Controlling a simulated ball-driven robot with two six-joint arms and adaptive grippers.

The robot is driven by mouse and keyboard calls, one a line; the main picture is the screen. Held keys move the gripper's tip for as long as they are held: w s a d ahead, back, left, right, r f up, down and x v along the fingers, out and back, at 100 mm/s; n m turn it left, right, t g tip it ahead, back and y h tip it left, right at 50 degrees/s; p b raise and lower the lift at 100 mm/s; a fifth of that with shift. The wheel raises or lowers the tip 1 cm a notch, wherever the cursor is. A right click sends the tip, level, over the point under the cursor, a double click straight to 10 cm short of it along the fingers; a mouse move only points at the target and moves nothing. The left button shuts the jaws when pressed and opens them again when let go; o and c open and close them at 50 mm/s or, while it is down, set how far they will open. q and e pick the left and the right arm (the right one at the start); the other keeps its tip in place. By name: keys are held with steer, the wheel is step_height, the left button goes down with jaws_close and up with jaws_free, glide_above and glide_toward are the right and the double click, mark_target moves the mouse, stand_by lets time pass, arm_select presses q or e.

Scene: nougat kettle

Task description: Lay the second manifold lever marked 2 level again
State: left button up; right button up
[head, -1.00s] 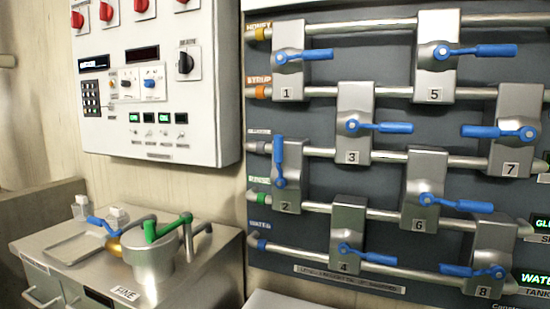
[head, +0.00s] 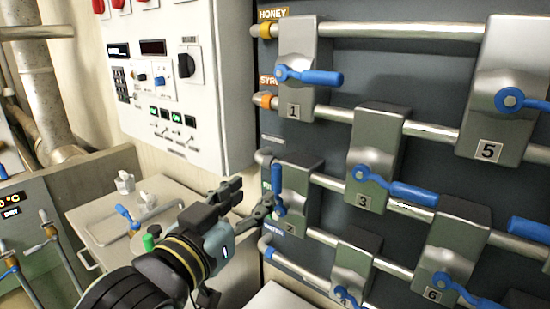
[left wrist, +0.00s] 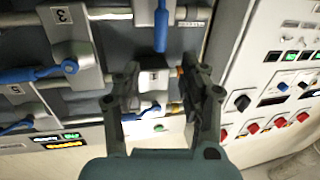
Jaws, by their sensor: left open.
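The second valve block (head: 298,190), partly hidden by my gripper, carries the blue lever 2 (head: 277,182). The lever stands upright, across its pipe. My left gripper (head: 256,192) is at its left side, fingers open, one fingertip close to or touching the lever; I cannot tell which. In the left wrist view, turned upside down, lever 2 (left wrist: 161,28) lies beyond and roughly between the two open fingers, with nothing gripped. My right gripper is not in view.
Block 1 (head: 297,90) with its blue lever is above, block 3 (head: 376,150) is to the right, and block 4 (head: 346,262) is below. Metal pipes run between them. A white control panel (head: 190,100) and a steel bench (head: 100,205) lie left of the manifold.

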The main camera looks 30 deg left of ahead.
mark_target(274, 174)
arm_select(q)
steer(key=w, duration=0.2)
steer(key=w+p, duration=0.1)
steer(key=w, duration=0.1)
steer(key=shift+w+a+r, duration=0.1)
steer(key=shift+w+a, duration=0.1)
steer(key=shift+w, duration=0.05)
steer(key=w, duration=0.4)
steer(key=shift+w+p, duration=0.3)
steer(key=shift+p, duration=0.05)
steer(key=shift+w+a+f, duration=0.15)
steer(key=shift+w+f, duration=0.05)
steer(key=shift+w, duration=0.5)
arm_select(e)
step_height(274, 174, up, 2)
arm_select(q)
jaws_close()
steer(key=shift+w+f, duration=0.15)
steer(key=shift+f, duration=0.05)
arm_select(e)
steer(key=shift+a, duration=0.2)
